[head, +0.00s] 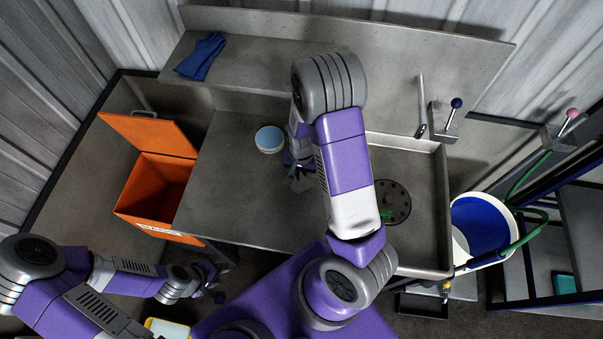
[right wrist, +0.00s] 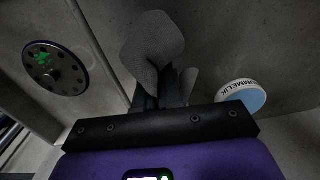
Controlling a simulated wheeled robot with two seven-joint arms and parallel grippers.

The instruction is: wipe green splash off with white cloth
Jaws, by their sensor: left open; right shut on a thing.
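The green splash (head: 388,214) lies on a dark round disc (head: 398,200) in the sink basin, partly hidden behind my right arm. In the right wrist view, green patches (right wrist: 43,58) show on the disc at the left. My right gripper (head: 300,168) is over the counter left of the sink, apart from the splash. It is shut on the cloth (right wrist: 152,48), which looks grey in the shade and bunched. A small part of the cloth (head: 302,183) shows in the head view. My left gripper (head: 216,283) is open and empty, low at the lower left.
A round tub with a pale blue top (head: 269,139) stands on the counter close to my right gripper. Blue gloves (head: 201,57) lie on the back shelf. An open orange bin (head: 150,205) stands left; a white-and-blue bucket (head: 482,225) stands right of the sink (head: 428,235).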

